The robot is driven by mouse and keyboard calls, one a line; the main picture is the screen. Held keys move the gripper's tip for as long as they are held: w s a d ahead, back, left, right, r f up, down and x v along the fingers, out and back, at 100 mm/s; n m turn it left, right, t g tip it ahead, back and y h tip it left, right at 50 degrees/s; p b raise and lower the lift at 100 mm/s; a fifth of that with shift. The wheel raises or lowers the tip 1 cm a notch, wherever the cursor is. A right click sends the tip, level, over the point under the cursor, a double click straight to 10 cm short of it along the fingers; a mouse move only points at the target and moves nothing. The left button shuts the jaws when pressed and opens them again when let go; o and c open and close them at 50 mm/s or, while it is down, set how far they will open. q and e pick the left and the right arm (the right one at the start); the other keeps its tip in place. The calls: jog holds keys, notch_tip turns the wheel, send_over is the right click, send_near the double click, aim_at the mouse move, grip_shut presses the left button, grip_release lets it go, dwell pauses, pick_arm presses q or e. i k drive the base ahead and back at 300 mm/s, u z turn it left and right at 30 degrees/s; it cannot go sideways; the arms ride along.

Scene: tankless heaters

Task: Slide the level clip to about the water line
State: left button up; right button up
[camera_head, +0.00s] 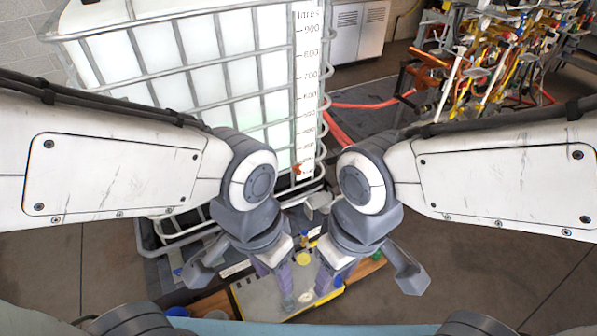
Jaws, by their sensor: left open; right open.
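A tall white scale strip (306,75) marked in litres runs down the right front edge of a caged translucent tank (205,50). A small orange-red piece, which looks like the level clip (297,170), sits near the strip's lower end, below most of the numbers. A faint greenish tint shows in the tank's lower part (277,134); the exact water line is hard to make out. My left gripper (240,264) is open, below and left of the clip. My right gripper (368,266) is open, below and right of it. Both are apart from the clip.
A small board or table (262,299) with small items lies below the grippers. Red hoses (365,105) run on the floor right of the tank. A cluttered rack of pipes and tools (490,60) stands at back right, near a grey cabinet (358,30). Floor at lower right is clear.

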aim_at(296, 168)
jog(key=u, duration=0.25)
jog(key=k, duration=0.3)
jog(key=z, duration=1.15)
jog(key=i, duration=1.2)
jog(key=u, duration=0.25)
